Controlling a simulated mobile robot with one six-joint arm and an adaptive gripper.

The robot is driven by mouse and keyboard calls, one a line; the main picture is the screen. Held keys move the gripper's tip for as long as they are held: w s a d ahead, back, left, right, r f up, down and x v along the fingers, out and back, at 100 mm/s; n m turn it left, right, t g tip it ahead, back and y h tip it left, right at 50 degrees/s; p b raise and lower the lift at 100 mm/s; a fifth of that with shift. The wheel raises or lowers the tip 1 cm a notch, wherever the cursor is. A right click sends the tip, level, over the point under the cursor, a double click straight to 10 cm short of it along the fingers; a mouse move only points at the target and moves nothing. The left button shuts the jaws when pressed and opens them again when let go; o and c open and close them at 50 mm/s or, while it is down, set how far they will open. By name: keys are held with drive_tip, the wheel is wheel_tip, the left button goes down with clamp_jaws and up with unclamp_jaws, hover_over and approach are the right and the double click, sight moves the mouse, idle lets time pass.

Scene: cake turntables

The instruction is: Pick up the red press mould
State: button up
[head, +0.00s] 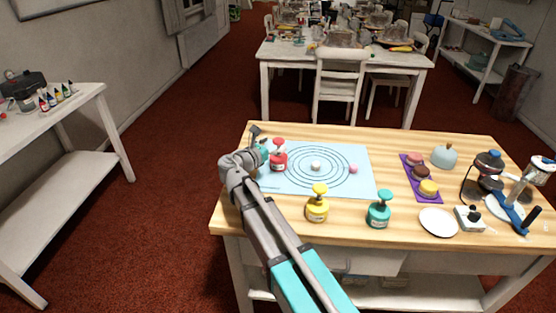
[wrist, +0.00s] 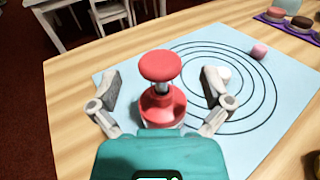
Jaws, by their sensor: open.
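The red press mould (head: 278,157) stands upright on the left part of a light blue mat (head: 360,184) with dark rings. In the wrist view the red press mould (wrist: 160,92) shows its round knob, a metal stem and a wide red base. My gripper (wrist: 162,90) is open, with one finger to the left of the mould and one to the right. Clear gaps show between the fingers and the mould. In the head view my gripper (head: 262,140) is at the mat's left edge, partly hidden by my arm, beside the mould.
A yellow press mould (head: 317,205) and a teal press mould (head: 379,210) stand near the table's front edge. A white piece (head: 316,166) and a pink piece (head: 353,169) lie on the rings. A purple tray (head: 411,172) with cakes and a white plate (head: 438,222) are at the right.

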sight(279, 140)
drive_tip(key=shift+x, duration=1.2)
drive_tip(key=shift+a, duration=0.1)
clamp_jaws()
drive_tip(key=shift+r, duration=0.2)
wheel_tip(279, 140, up, 2)
drive_tip(key=shift+r+p, duration=0.1)
drive_tip(key=shift+p, duration=1.15)
drive_tip(key=s+d+r+p, duration=0.3)
drive_tip(key=s+r+p, duration=0.7)
drive_tip(key=s, duration=0.3)
drive_tip(key=shift+s+d+r, duration=0.2)
drive_tip(key=shift+s+d, duration=0.05)
drive_tip(key=shift+s, duration=0.05)
